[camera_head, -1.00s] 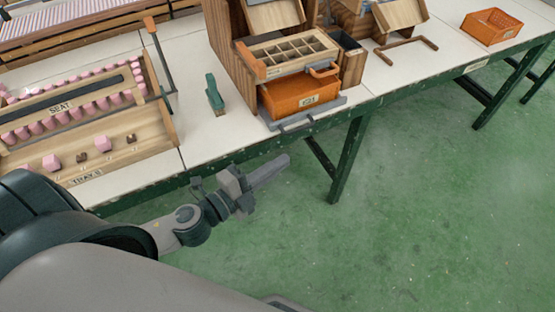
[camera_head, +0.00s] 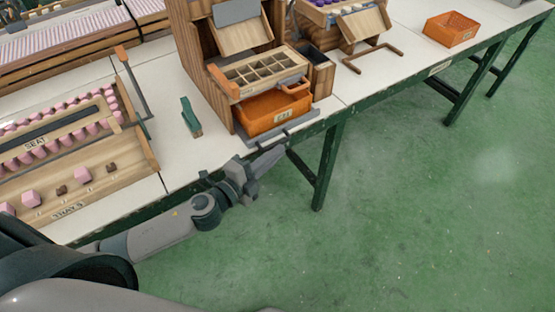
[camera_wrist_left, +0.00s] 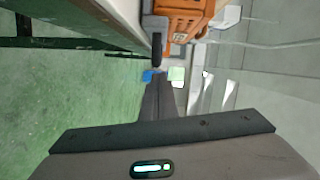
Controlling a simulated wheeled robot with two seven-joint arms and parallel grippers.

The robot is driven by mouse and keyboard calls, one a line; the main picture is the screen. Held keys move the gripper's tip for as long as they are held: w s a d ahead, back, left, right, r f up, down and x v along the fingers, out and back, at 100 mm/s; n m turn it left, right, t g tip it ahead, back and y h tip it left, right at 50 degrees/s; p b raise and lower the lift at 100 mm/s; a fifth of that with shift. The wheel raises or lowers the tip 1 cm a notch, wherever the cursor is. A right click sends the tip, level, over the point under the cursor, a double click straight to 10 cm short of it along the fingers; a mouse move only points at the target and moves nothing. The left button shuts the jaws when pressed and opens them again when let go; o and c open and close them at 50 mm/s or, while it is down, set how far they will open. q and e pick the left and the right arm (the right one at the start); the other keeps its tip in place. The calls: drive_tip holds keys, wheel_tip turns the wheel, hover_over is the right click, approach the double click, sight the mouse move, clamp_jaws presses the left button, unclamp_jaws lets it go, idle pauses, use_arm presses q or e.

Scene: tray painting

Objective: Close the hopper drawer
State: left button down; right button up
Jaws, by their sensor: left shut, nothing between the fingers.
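The hopper drawer (camera_head: 235,75) is a pale wooden tray with several compartments and an orange handle (camera_head: 295,86) at its front right. It sticks out from the wooden hopper (camera_head: 200,60), above an orange labelled bin (camera_head: 262,116). My left gripper (camera_head: 280,152) is shut and empty, just in front of the bench edge, below and in front of the bin. In the left wrist view its dark fingers (camera_wrist_left: 158,100) point toward an orange part (camera_wrist_left: 185,22), seemingly the bin. I see no contact with the drawer. My right gripper is not in view.
A grey plate (camera_head: 290,130) lies under the bin at the bench edge. A green clamp-like piece (camera_head: 190,117) stands left of the hopper. A wooden rack with pink pieces (camera_head: 150,165) is further left. An orange basket (camera_head: 452,28) stands right. The floor in front is clear.

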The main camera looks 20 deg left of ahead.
sight(261, 147)
use_arm(q)
drive_tip(key=shift+w+a, duration=0.15)
drive_tip(key=shift+a, duration=0.05)
drive_tip(key=w+a, duration=0.1)
drive_tip(key=w+a+b, duration=0.1)
drive_tip(key=a, duration=0.1)
drive_tip(key=shift+w+a+f, duration=0.1)
drive_tip(key=shift+w+a, duration=0.1)
drive_tip(key=shift+w, duration=0.15)
drive_tip(key=shift+w+a, duration=0.15)
drive_tip(key=shift+a, duration=0.1)
drive_tip(key=shift+r, duration=0.2)
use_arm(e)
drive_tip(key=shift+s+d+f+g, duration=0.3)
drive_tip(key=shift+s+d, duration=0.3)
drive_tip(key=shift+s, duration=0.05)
